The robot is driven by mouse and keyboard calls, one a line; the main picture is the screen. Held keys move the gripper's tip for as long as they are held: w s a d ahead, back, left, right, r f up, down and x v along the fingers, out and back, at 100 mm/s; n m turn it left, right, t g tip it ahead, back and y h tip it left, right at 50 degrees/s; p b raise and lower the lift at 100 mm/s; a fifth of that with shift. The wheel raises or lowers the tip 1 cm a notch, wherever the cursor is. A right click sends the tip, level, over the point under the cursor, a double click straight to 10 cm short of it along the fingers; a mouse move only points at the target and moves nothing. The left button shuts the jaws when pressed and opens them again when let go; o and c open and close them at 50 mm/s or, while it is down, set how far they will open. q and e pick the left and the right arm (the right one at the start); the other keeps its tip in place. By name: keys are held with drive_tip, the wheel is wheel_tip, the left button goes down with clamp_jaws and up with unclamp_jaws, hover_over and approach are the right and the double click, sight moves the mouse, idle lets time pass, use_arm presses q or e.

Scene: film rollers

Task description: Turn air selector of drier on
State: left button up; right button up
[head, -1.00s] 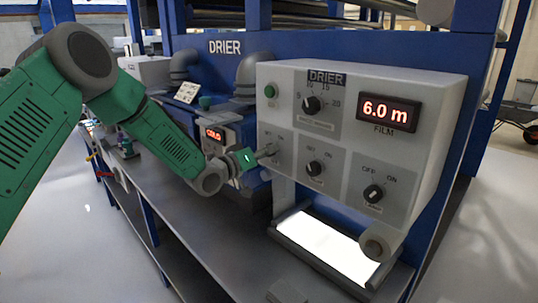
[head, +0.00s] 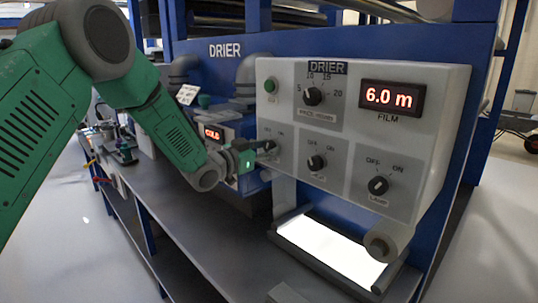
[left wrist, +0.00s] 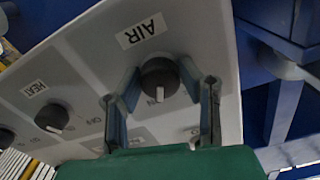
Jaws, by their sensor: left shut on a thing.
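The air selector is a round black knob (left wrist: 160,78) with a white mark, next to an AIR label on the drier's control panel (head: 340,140). In the left wrist view the mark points down the picture, near partly hidden lettering. My right gripper is not in view.
The heat knob (head: 316,163) is close to the right of my gripper, the speed knob (head: 313,96) above it and the lamp knob (head: 378,186) further right. A red display (head: 391,97) reads 6.0 m. A lit white plate (head: 330,248) lies below the panel.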

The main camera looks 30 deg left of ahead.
use_arm(q)
drive_tip(key=shift+m+b, duration=0.3)
drive_tip(key=shift+m, duration=0.3)
drive_tip(key=o, duration=1.1)
drive_tip(key=shift+a, duration=0.1)
drive_tip(key=shift+s, duration=0.1)
drive_tip(key=shift+s+a, duration=0.15)
drive_tip(key=shift+s, duration=0.05)
drive_tip(key=v, duration=1.1)
drive_tip(key=shift+s+a, duration=0.1)
drive_tip(key=shift+s, duration=0.15)
